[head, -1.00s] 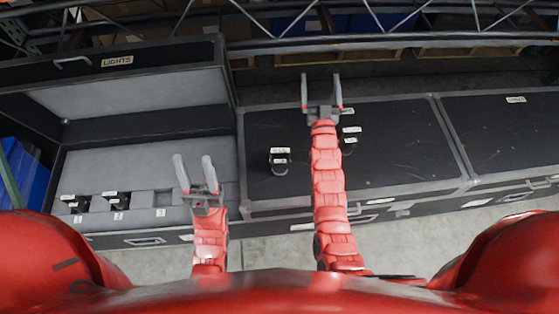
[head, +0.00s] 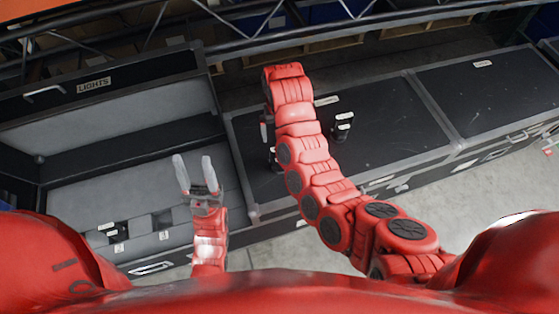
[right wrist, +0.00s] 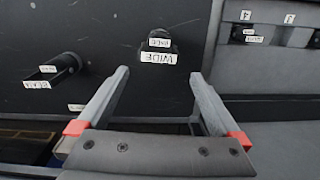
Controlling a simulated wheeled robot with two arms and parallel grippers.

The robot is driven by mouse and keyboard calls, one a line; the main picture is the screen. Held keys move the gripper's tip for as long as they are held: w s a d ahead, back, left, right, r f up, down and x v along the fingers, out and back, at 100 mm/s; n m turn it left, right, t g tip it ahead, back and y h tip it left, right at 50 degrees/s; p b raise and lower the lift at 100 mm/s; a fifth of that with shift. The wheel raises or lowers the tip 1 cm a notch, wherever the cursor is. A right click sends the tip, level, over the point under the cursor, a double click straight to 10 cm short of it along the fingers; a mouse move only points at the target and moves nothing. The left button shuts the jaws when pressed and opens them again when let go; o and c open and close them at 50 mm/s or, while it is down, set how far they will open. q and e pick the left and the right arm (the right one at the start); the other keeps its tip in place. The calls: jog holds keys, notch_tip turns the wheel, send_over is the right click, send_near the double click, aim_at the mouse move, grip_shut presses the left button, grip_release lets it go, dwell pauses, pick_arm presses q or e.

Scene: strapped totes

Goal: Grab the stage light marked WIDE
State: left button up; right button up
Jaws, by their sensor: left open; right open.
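The stage light marked WIDE (right wrist: 160,46) is a small black light with white labels. It stands on a black case lid, just beyond and between the fingertips of my open, empty right gripper (right wrist: 159,75) in the right wrist view. In the head view, this light (head: 273,157) is partly hidden by my right arm, and most of the right gripper is hidden too. A second labelled black light (right wrist: 64,66) is at the left in the right wrist view; it also shows right of my arm in the head view (head: 342,126). My left gripper (head: 195,172) is open and empty.
The open LIGHTS case (head: 105,190) at the left has a grey foam insert with numbered slots, holding small black items (head: 112,230). A metal truss (head: 330,37) runs behind the cases. The black lid (head: 395,125) is clear to the right of the lights.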

jog(key=b, duration=0.8)
send_near(276, 168)
jog(key=shift+w+d+f, duration=0.35)
jog(key=shift+w+f, duration=0.15)
jog(key=shift+w, duration=0.1)
jog(key=shift+w+d+f, duration=0.3)
jog(key=shift+w+f, duration=0.15)
jog(key=shift+w, duration=0.15)
jog(key=shift+f, duration=1.1)
notch_tip(276, 168, down, 4)
jog(key=shift+w+f+p, duration=0.1)
jog(key=shift+f+p, duration=0.05)
jog(key=shift+p, duration=0.3)
grip_shut()
